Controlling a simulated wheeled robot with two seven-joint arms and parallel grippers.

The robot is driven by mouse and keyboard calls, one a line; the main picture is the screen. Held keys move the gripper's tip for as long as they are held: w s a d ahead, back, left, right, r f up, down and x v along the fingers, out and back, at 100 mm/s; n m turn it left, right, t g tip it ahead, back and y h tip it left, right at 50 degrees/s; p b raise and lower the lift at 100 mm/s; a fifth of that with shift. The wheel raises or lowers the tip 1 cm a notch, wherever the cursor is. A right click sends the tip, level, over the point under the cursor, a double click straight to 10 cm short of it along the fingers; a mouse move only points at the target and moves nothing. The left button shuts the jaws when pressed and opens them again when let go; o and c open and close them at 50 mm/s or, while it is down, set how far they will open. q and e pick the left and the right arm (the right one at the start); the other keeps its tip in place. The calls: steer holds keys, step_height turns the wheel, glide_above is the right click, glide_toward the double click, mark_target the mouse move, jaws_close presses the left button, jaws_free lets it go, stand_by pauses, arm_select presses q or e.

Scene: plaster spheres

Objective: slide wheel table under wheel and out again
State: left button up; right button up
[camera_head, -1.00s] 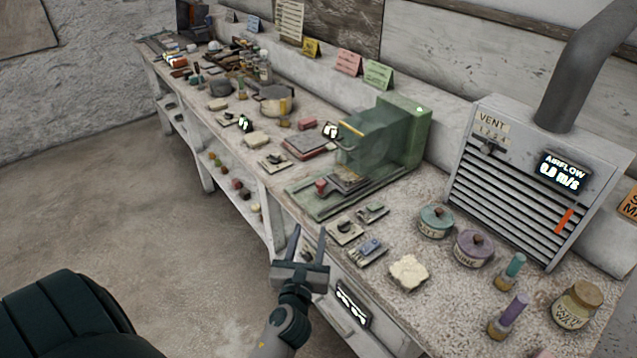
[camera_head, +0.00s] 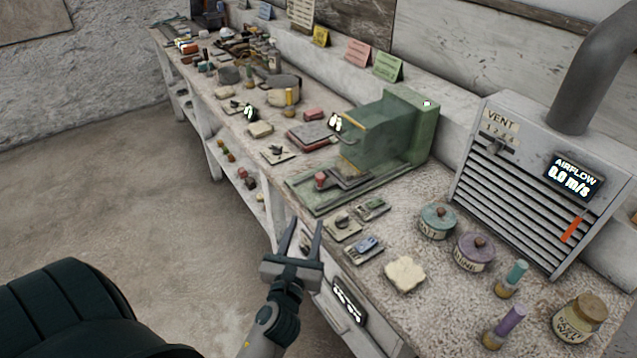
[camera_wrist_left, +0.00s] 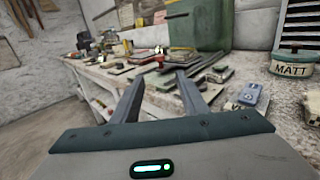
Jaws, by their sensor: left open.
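The green wheel machine (camera_head: 405,130) stands on the bench, with a see-through green guard at its front. The wheel behind the guard cannot be made out clearly. The wheel table (camera_head: 346,179) is a dark plate on the machine's green base, in front of the guard. A red knob (camera_head: 320,179) stands at its near left end. My left gripper (camera_head: 303,226) is open and empty, just off the bench's front edge, nearer than the machine and apart from the knob. In the left wrist view its two fingers (camera_wrist_left: 160,92) are spread toward the machine (camera_wrist_left: 197,25). My right gripper is not in view.
A pale sponge-like block (camera_head: 404,274), lidded jars (camera_head: 475,251) and the vent box (camera_head: 525,175) stand to the right. The floor (camera_head: 110,185) at left is clear.

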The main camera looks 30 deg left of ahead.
mark_target(320, 180)
arm_select(q)
steer(key=p+x, duration=0.3)
steer(key=x, duration=1.2)
steer(key=shift+w+a, duration=0.15)
steer(key=shift+w, duration=0.1)
steer(key=shift+w+a, duration=0.2)
steer(key=shift+w, duration=0.25)
steer(key=shift+c, duration=0.2)
jaws_close()
steer(key=shift+w, duration=0.1)
